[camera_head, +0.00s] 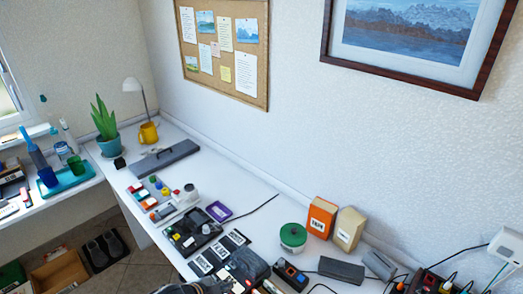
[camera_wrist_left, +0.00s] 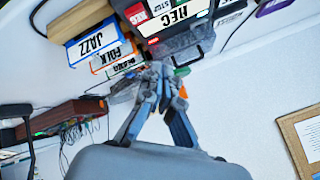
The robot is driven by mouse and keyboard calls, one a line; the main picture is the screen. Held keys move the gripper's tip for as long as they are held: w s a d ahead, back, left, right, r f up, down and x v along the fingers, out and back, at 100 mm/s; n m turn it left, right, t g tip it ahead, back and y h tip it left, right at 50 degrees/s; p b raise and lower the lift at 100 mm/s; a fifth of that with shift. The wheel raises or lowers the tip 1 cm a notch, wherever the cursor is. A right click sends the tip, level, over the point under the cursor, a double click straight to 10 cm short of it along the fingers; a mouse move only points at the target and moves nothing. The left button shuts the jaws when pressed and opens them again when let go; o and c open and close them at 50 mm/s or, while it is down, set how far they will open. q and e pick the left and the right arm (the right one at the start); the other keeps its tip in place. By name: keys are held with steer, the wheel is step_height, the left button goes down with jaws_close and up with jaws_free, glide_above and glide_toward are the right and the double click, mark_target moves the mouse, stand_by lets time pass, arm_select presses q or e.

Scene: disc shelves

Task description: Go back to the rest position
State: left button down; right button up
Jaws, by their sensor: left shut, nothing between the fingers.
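My left gripper (camera_wrist_left: 160,85) shows in the left wrist view with its two grey fingers brought together at the tips. It is shut and I see nothing held between them. Its fingertips appear in front of a dark device with a white "REC" label (camera_wrist_left: 168,16); whether they touch it I cannot tell. In the head view only a grey part of my left arm shows at the bottom edge, left of the middle. My right gripper is in neither view.
The white desk (camera_head: 262,210) runs along the wall. Boxes labelled "JAZZ" (camera_wrist_left: 91,41) and "FOLK" (camera_wrist_left: 118,53) stand near the gripper in the wrist view. A green round tin (camera_head: 293,236), an orange box (camera_head: 320,217) and cables crowd the desk's right part. A plant (camera_head: 106,125) stands farther back.

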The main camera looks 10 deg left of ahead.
arm_select(q)
steer(key=s+d+r+n, duration=0.2)
steer(key=s+d, duration=0.4)
steer(key=s+a+r+n+g+y, duration=0.2)
steer(key=s+a+r+n, duration=0.3)
steer(key=s, duration=0.4)
steer(key=s+a+r+n+g+y, duration=0.25)
steer(key=s+a+n, duration=0.35)
steer(key=s, duration=0.3)
step_height(320, 180, down, 32)
steer(key=s+g+b, duration=0.1)
steer(key=s+b, duration=0.1)
steer(key=b, duration=0.4)
steer(key=s+a+f+g+b, duration=0.1)
steer(key=s+a+f+b, duration=0.2)
steer(key=s+f, duration=1.3)
step_height(320, 180, down, 4)
steer(key=shift+s+b, duration=0.25)
steer(key=shift+b, duration=0.4)
